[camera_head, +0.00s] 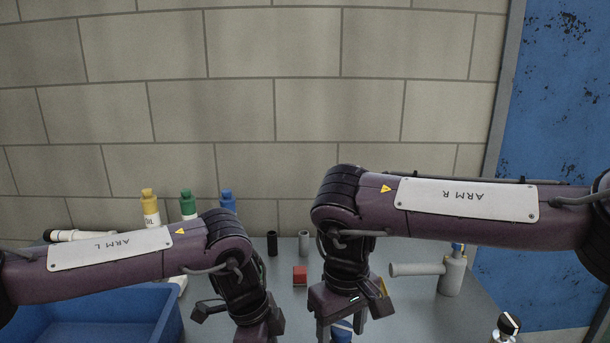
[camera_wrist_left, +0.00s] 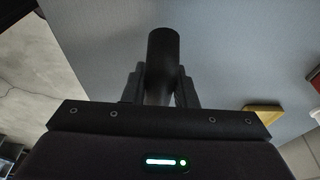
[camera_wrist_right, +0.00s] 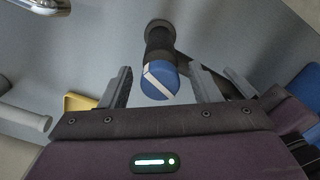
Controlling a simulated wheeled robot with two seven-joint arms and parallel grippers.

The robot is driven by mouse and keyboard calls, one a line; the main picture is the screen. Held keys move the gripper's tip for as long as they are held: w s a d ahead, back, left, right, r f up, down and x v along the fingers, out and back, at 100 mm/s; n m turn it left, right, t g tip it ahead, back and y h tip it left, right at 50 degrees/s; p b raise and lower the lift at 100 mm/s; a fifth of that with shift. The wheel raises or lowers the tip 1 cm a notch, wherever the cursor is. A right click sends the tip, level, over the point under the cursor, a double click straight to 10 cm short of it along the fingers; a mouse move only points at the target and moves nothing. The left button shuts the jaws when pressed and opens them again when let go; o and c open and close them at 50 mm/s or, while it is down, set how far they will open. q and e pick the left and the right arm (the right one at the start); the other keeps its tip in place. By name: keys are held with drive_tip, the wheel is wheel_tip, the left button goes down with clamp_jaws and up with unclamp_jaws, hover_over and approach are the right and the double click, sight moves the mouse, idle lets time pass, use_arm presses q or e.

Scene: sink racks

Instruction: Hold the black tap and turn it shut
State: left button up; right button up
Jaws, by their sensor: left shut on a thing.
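The black tap (camera_wrist_right: 160,36) shows in the right wrist view as a dark body with a blue round handle (camera_wrist_right: 160,82) marked by a white stripe. Its handle shows at the bottom of the head view (camera_head: 342,332) below my right gripper. My right gripper (camera_wrist_right: 160,68) is open, one finger on each side of the handle, with gaps visible. My left gripper (camera_wrist_left: 160,75) is shut on a black cylinder (camera_wrist_left: 163,48), which appears to be the tap's pipe. In the head view its fingertips are out of frame.
A grey tap (camera_head: 452,275) stands to the right, another with a black-and-white handle (camera_head: 509,324) at lower right. A blue bin (camera_head: 172,318) is at left. A red block (camera_head: 300,275), short cylinders and several bottles are behind. A yellow piece (camera_wrist_right: 85,102) lies nearby.

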drive_tip(key=shift+r, duration=3.05)
